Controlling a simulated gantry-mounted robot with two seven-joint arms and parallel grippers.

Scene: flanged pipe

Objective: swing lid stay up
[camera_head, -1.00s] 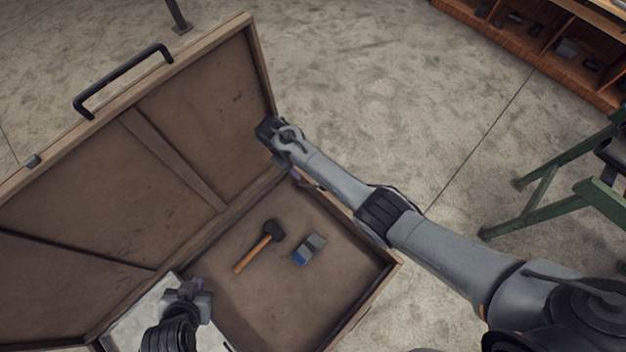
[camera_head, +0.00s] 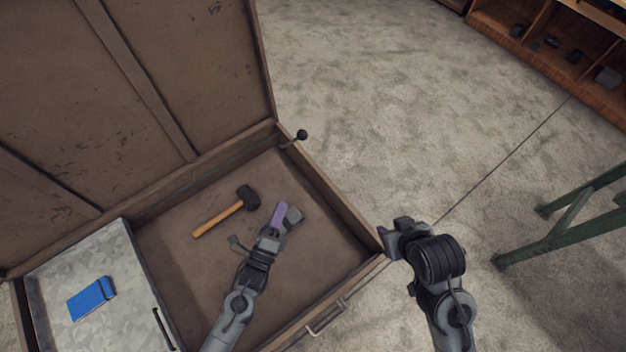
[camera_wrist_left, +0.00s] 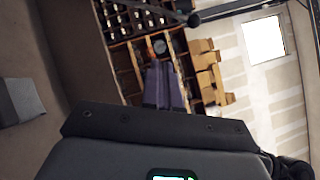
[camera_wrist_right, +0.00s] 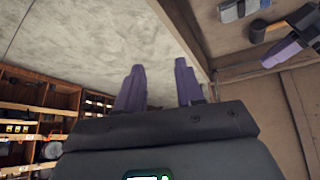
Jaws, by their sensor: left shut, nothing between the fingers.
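The lid stay shows as a short lever with a black ball knob (camera_head: 301,135) at the chest's back right corner, by the lid's hinge side. The wooden lid (camera_head: 150,60) stands open. In the left wrist view a dark rod with a round knob (camera_wrist_left: 193,18) shows beyond the fingers. My left gripper (camera_head: 279,212) is over the chest floor, its purple fingers shut together and empty. My right gripper (camera_head: 388,236) is outside the chest's front right corner, away from the stay; its purple fingers are apart and empty in the right wrist view (camera_wrist_right: 158,85).
A mallet (camera_head: 228,209) lies on the chest floor (camera_head: 190,255) left of my left gripper. A grey block (camera_head: 294,216) is partly hidden beside its fingers. A grey tray (camera_head: 55,280) holds a blue notebook (camera_head: 92,298). Green trestle legs (camera_head: 570,235) stand right.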

